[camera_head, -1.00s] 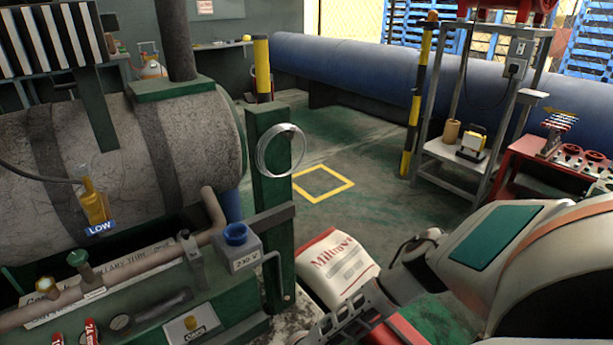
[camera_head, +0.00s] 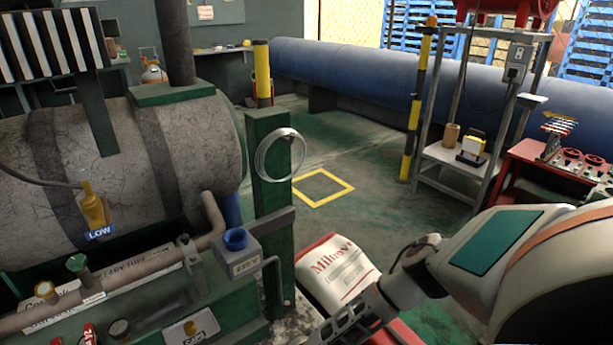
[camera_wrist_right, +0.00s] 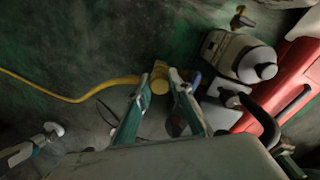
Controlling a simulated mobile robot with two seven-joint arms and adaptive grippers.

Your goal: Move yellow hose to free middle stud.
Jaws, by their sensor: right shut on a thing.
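The yellow hose (camera_wrist_right: 85,97) shows in the right wrist view, running from the left edge to a yellow end piece (camera_wrist_right: 159,78). My right gripper (camera_wrist_right: 160,86) has its teal fingers on either side of that end piece and is shut on it. In the head view only part of my right gripper (camera_head: 352,320) shows, low in the frame; its fingertips are cut off or hidden. The yellow hose cannot be made out there. I cannot pick out the middle stud in either view. My left gripper cannot be identified.
In the head view a large tank (camera_head: 165,150) with a brown pipe (camera_head: 150,273) fills the left. A green post (camera_head: 270,190) carries a wire coil (camera_head: 279,155). A white bag (camera_head: 340,265) lies beside my right arm. A grey shelf stand (camera_head: 455,165) stands at right.

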